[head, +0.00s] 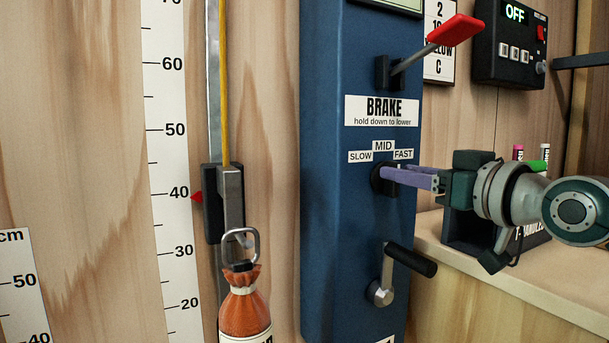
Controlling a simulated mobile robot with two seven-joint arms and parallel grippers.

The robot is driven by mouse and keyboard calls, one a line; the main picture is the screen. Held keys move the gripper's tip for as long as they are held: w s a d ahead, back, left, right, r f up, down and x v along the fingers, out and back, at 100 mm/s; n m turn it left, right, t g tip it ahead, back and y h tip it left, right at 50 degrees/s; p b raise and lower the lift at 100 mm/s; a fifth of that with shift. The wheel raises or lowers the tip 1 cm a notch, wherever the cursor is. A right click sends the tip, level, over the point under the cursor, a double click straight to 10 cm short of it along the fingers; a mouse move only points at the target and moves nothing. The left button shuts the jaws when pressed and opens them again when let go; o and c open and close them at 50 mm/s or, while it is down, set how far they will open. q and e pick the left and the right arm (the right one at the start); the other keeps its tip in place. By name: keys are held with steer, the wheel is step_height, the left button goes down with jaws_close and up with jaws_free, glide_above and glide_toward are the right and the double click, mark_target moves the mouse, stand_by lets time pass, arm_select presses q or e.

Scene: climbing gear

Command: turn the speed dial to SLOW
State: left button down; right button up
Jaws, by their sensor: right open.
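The speed dial (377,181) is a small black knob on the front of the blue panel (335,150). Above it are the labels SLOW (360,156) on the left, MID (383,146) in the middle and FAST (403,154) on the right. My right gripper (388,174) comes in from the right with its purple fingers at the dial, covering part of it. Its jaws are open. I cannot tell whether the fingers touch the dial. Which label the dial points to is hidden. My left gripper is not in view.
A red-handled brake lever (455,30) sticks out above the dial, and a crank with a black handle (410,260) below it. An orange bag (244,300) hangs from a carriage on the rail at left. A wooden shelf (500,290) and a black box reading OFF (510,45) are right.

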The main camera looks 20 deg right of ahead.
steer(key=shift+w, duration=0.4)
jaws_close()
stand_by(0.4)
